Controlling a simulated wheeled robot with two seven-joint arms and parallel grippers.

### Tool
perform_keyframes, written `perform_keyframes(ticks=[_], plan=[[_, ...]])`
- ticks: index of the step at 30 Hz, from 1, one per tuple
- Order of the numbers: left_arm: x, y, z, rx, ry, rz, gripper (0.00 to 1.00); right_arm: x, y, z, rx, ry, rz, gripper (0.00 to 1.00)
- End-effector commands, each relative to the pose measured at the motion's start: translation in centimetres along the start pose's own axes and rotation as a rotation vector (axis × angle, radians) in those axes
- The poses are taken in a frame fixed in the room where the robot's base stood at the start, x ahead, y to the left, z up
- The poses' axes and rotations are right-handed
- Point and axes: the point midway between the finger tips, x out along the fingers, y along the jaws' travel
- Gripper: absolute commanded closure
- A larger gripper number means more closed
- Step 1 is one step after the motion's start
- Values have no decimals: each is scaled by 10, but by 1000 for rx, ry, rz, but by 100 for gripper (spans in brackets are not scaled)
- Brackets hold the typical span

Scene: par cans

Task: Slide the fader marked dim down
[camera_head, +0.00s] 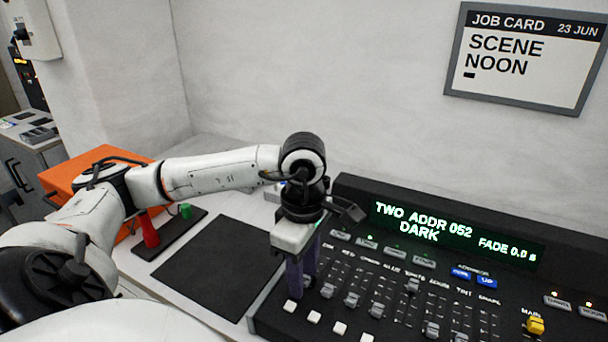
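The black lighting console (262,318) stands on the pale bench, with a row of grey-capped faders across it. My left gripper (301,284) points down over the console's left end, its fingers at the leftmost fader column. The dim label (328,247) is small and sits just right of the fingers, at the left end of the label row. The dim fader's cap is hidden or cannot be picked out behind the fingers. Whether the fingers are apart or closed on a cap cannot be told. My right gripper is not in view.
The console display (440,230) reads "TWO ADDR 052 DARK FADE 0.0 s". A yellow main fader (535,325) is at right. White buttons (314,317) line the front.

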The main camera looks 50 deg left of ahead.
Motion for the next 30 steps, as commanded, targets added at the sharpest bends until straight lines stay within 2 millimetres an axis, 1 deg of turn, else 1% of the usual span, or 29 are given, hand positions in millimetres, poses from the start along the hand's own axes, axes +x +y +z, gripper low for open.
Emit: perform_keyframes(ticks=[5, 8, 15, 19, 21, 25, 30], plan=[[-4, 1, 0, -1, -1, 2, 64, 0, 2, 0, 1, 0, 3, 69], [-16, 2, 1, -1, -3, 6, 64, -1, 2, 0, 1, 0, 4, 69], [-65, 2, 1, 0, -5, 6, 64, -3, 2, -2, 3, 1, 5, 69], [-87, 1, 0, -1, -3, 5, 64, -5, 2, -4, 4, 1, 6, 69], [-95, 1, 0, -1, -2, 3, 64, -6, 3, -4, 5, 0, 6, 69], [-102, 0, 0, 0, -1, 1, 64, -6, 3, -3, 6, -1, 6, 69], [-103, 0, 0, 0, 0, 0, 64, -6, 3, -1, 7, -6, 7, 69]])
